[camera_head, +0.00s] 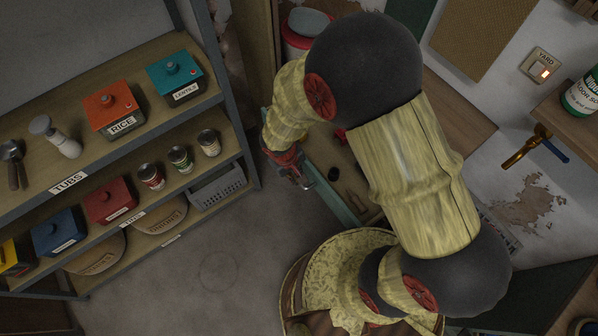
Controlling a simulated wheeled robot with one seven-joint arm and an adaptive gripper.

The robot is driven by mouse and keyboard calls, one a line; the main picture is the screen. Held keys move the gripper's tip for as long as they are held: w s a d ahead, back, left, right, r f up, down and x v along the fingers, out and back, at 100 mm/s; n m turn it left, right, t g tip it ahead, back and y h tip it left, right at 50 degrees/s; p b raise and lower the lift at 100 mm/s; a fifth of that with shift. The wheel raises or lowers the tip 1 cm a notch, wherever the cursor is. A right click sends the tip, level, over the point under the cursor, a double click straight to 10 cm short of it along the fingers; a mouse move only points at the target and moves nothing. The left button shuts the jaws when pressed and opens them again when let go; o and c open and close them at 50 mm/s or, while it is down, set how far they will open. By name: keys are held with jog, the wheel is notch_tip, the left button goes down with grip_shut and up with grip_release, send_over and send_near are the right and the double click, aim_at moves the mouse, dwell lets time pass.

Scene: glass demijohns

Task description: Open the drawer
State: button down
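The drawer (341,205) has a teal front and a wooden inside. It stands pulled out, with its inside showing from above, and several small dark items and a red one lie in it. My arm hides part of the drawer and its far side. My gripper (303,181) is at the outer side of the teal front, near its upper left part. I cannot see a handle, and I cannot tell whether the fingers are open or shut, or whether they touch the drawer.
Grey floor (215,275) lies clear between shelf and drawer. A red-and-white container (296,42) stands behind my arm.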

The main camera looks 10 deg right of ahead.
jog(key=c, duration=1.9)
grip_release()
jog(key=r, duration=0.4)
jog(key=a+r, duration=0.1)
jog(key=r, duration=0.3)
jog(key=s+a+r, duration=0.1)
jog(key=r, duration=0.2)
jog(key=shift+r, duration=0.4)
jog(key=shift+w, duration=0.1)
jog(key=s+d+r+m+t, duration=0.1)
jog(key=s+d+r, duration=0.2)
jog(key=r, duration=0.5)
jog(key=s+d+r+m+t+y, duration=0.1)
jog(key=s+d+r, duration=0.3)
jog(key=r, duration=0.5)
jog(key=s+d+r+m+t+y, duration=0.1)
jog(key=s+d+r+m+t, duration=0.1)
jog(key=r, duration=0.6)
jog(key=shift+s+d+r+m+t, duration=0.2)
jog(key=shift+s+d, duration=0.2)
jog(key=shift+d, duration=0.3)
jog(key=shift+s+d+r+m+t, duration=0.1)
jog(key=shift+s+d+t, duration=0.2)
jog(key=shift+d, duration=0.4)
